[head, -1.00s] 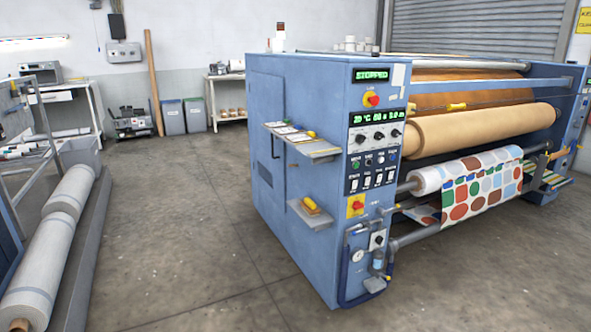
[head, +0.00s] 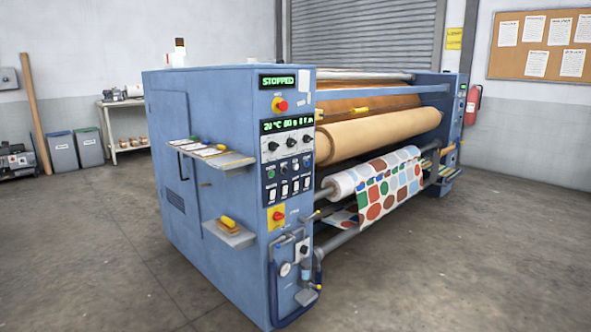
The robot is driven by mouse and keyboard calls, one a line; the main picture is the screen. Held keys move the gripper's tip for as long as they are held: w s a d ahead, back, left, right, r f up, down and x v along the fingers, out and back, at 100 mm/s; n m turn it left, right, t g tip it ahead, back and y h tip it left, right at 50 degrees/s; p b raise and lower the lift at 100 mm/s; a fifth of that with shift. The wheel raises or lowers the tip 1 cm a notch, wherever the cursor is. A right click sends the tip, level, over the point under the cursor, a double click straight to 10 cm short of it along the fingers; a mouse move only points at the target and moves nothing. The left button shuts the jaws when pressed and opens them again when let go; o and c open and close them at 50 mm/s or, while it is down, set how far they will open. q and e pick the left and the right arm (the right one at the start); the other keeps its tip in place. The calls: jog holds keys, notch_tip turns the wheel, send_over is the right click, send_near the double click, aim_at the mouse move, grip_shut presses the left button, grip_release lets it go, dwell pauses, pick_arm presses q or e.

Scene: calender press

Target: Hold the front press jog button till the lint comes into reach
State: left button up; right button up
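The blue calender press (head: 222,170) stands in the middle of the head view, its control end facing me. Its top display (head: 278,82) reads STOPPED. Below it are a red stop knob (head: 280,105), a second green display (head: 287,125), dark knobs and rows of small buttons and switches (head: 287,178). I cannot tell which of these is the jog button. A lower red knob on a yellow plate (head: 277,216) sits further down. A tan roller (head: 380,135) and dotted printed fabric (head: 392,185) show on the right side. I cannot make out any lint. Neither gripper is in view.
A shelf with papers (head: 215,158) and a lower shelf with a yellow-handled tool (head: 230,235) stick out from the press's left side. Grey bins (head: 75,150) and a small table (head: 125,120) stand behind. The floor (head: 450,270) is clear at front and right.

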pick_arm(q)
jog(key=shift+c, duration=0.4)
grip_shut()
